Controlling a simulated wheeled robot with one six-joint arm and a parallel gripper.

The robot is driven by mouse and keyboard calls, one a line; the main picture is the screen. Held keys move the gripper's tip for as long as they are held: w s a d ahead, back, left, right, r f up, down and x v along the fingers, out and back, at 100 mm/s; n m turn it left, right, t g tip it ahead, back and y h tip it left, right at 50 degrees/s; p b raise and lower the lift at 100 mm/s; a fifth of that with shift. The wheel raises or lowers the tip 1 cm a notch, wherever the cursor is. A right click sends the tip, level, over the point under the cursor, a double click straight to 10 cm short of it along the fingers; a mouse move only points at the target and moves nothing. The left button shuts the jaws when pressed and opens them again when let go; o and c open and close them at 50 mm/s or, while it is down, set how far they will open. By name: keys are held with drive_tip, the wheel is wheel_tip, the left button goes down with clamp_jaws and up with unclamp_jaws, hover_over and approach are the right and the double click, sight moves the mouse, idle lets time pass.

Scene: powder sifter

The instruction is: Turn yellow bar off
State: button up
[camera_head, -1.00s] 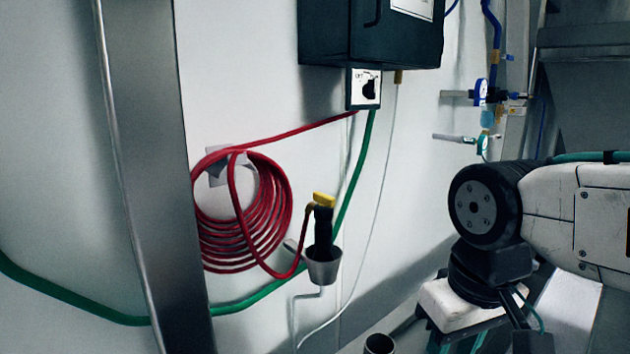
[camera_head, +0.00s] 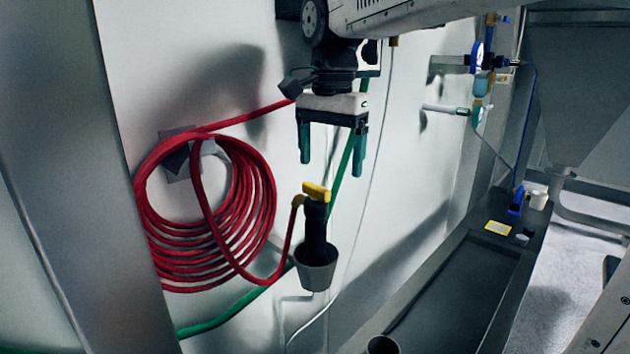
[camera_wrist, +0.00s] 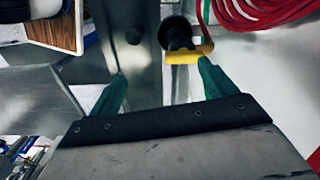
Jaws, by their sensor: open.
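The yellow bar (camera_head: 316,191) sits across the top of a black upright handle (camera_head: 315,225), which stands in a grey cup (camera_head: 316,268) by the wall. My gripper (camera_head: 332,160) is open and empty, pointing down, with its green fingertips a little above the bar in the head view. In the wrist view the yellow bar (camera_wrist: 189,54) lies beyond the fingertips (camera_wrist: 160,82), closer to the right finger. I see no contact between the fingers and the bar.
A coiled red hose (camera_head: 215,215) hangs on the wall to the left and joins near the bar. A green hose (camera_head: 215,320) runs behind. A metal post (camera_head: 75,160) stands at far left. A dark bench (camera_head: 450,290) with small items lies to the right.

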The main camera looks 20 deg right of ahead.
sight(316, 186)
drive_tip(key=w, duration=0.1)
drive_tip(key=w+m, duration=0.1)
drive_tip(key=w+r, duration=0.1)
drive_tip(key=shift+w+a+m, duration=0.35)
drive_tip(key=shift+w+m, duration=0.05)
drive_tip(key=shift+w+f, duration=0.1)
drive_tip(key=shift+w, duration=0.2)
wheel_tip(316, 186, down, 7)
drive_tip(key=shift+f, duration=0.2)
drive_tip(key=c, duration=1)
